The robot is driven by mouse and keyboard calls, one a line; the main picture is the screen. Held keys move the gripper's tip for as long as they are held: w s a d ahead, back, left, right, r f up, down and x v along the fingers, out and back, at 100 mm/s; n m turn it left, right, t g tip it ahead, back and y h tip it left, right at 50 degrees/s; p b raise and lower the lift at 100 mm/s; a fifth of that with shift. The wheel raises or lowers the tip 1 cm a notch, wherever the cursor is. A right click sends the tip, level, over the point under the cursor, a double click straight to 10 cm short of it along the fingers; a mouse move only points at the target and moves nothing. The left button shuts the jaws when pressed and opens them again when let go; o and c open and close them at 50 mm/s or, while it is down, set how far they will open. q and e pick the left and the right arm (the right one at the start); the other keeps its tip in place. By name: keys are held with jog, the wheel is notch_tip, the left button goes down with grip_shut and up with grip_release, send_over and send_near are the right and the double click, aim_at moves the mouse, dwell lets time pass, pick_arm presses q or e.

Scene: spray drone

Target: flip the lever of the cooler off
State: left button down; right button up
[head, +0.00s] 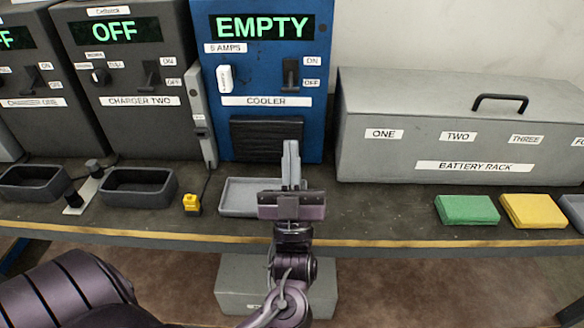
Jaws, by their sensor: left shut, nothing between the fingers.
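The blue cooler (262,140) stands at the back of the bench, and its display reads EMPTY. Its black lever (291,73) is on the right of its front, beside the ON and OFF labels; I cannot tell for sure which way it is set. A white knob (225,79) sits left of the lever, under the 5 AMPS label. My left gripper (291,150) is shut and empty, fingers pointing toward the cooler. In the picture it is below the lever, over the edge of the dark vent, and apart from the lever. My right gripper is not in view.
Charger two (125,125), reading OFF, stands left with its own lever. A grey battery rack (440,120) is on the right, with green (467,210) and yellow (533,211) blocks before it. A grey tray (238,200) lies partly behind my gripper. A yellow plug (192,203) lies beside it.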

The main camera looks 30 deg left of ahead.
pick_arm(q)
jog(key=shift+s+d, duration=0.85)
jog(key=shift+s, duration=0.25)
